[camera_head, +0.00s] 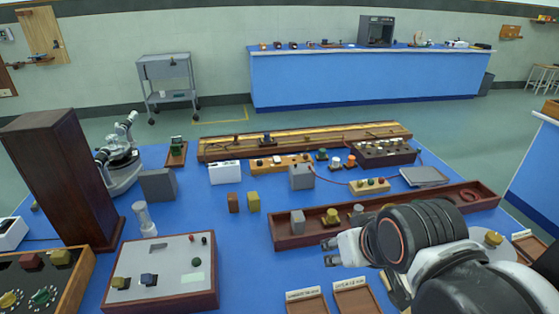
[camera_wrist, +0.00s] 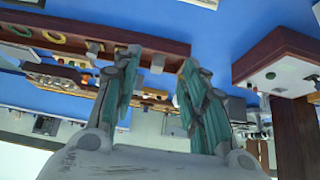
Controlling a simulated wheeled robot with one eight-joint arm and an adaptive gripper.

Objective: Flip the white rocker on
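I cannot make out a white rocker for certain in either view. A small white box (camera_head: 225,172) stands mid-bench in the head view; details on its face are too small to read. A grey-topped console (camera_head: 165,268) at the front has yellow and blue knobs, small red and dark parts and a green part; it seems to show at the right of the wrist view (camera_wrist: 285,75). My gripper (camera_head: 330,252) is right of the console, by the near side of the long wooden tray.
The long wooden tray (camera_head: 400,218) holds several small parts. A tall dark wooden cabinet (camera_head: 62,180) stands left of the console. Two small wooden trays (camera_head: 355,298) lie at the front edge. Blue bench top (camera_head: 245,245) is clear between console and gripper.

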